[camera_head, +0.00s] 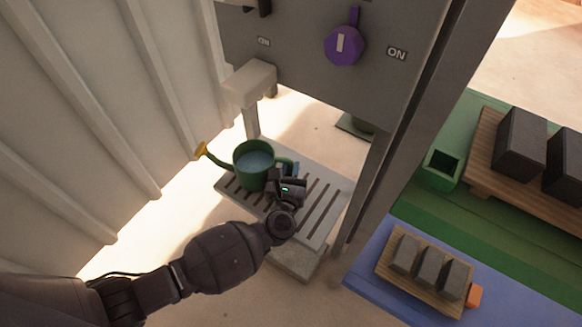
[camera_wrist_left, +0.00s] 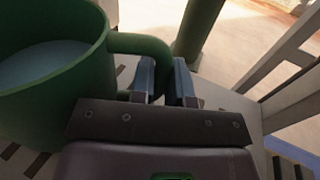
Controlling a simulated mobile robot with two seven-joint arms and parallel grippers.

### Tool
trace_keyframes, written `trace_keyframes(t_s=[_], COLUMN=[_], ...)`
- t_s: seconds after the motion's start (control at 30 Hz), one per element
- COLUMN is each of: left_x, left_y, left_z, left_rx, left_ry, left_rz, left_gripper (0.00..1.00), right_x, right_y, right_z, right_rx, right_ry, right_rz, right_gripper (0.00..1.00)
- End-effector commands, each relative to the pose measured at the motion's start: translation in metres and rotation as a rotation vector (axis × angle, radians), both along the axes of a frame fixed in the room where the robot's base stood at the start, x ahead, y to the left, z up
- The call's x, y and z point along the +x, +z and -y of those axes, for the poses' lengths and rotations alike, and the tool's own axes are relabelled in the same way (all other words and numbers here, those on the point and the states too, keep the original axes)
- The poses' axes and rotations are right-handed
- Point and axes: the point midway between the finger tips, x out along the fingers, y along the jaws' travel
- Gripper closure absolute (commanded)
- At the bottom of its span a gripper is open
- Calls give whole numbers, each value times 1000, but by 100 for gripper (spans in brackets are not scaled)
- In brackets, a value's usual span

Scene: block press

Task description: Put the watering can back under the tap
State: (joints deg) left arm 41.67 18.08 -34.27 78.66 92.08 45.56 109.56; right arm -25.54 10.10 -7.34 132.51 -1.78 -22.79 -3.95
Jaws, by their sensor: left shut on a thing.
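The green watering can (camera_head: 252,172) with a yellow spout tip stands upright over the slatted grey platform (camera_head: 322,200), and bluish water shows inside it. I cannot tell whether its base touches the slats. The grey tap (camera_head: 249,82) sticks out from the panel above and behind the can. My left gripper (camera_head: 290,172) is at the can's right side, shut on its handle. In the left wrist view the two fingers (camera_wrist_left: 166,82) are on the green handle (camera_wrist_left: 140,44), beside the can body (camera_wrist_left: 50,75). My right gripper is not in view.
A grey panel has a purple knob (camera_head: 344,46) between ON labels. A grey post (camera_head: 385,130) stands right of the platform, and a white ribbed wall (camera_head: 110,110) is at left. Further right are a wooden tray (camera_head: 425,285) with grey blocks and a green box (camera_head: 441,169).

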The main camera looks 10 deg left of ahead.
Motion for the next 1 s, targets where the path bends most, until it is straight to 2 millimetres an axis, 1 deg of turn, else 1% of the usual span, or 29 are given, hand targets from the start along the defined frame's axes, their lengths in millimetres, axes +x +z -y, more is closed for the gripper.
trace_keyframes(t_s=[0.9, 0.93, 1.0], left_x=[0, 0, 0], left_y=[-10, -10, -9], left_z=[0, 0, 0], left_rx=[1, 1, 1], left_ry=[0, 0, 0], left_rz=[1, 1, 2], left_gripper=[100, 83, 72], right_x=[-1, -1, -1], right_y=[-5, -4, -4], right_z=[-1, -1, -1], right_rx=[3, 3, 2], right_ry=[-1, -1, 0], right_rz=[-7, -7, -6], right_gripper=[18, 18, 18])
